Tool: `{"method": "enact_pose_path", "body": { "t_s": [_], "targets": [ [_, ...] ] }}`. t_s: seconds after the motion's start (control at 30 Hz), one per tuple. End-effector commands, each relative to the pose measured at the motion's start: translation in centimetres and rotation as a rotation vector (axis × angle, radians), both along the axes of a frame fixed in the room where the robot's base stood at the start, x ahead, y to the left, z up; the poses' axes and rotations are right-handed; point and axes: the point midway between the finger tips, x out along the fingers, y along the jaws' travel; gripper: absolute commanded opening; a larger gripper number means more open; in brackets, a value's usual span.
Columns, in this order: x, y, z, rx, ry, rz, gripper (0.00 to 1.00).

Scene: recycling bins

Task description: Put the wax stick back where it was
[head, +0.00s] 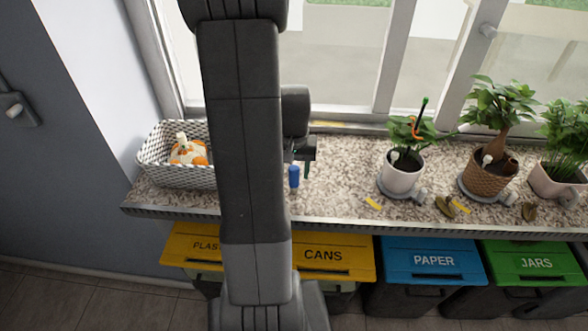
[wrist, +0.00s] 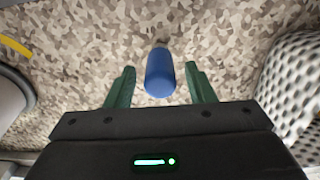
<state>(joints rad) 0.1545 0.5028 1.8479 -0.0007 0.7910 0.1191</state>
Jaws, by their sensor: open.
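A small blue cylinder (head: 294,177), which I take to be the wax stick, stands on the speckled stone sill (head: 340,165) just right of my arm. In the wrist view the blue stick (wrist: 159,75) shows between the green fingers of my gripper (wrist: 159,67), with gaps on both sides. My gripper (head: 302,168) is open and holds nothing. In the head view it is beside the stick and partly hidden behind my arm.
A woven basket (head: 150,160) with an orange-and-white item stands at the left. Potted plants (head: 402,178) on saucers stand to the right, with yellow pieces (head: 373,204) nearby. Lidded bins (head: 433,262) are below the sill. The window is behind.

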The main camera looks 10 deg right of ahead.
Motion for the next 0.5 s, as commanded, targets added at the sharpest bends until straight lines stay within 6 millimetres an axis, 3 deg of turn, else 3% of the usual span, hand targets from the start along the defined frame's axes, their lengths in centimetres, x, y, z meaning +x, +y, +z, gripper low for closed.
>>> {"method": "enact_pose_path", "body": {
  "t_s": [0.17,0.5],
  "targets": [
    [0.2,0.0,2.3,-0.001,-0.006,0.0,0.49],
    [0.1,0.0,9.5,0.0,-0.005,0.0,0.49]
  ]
}}
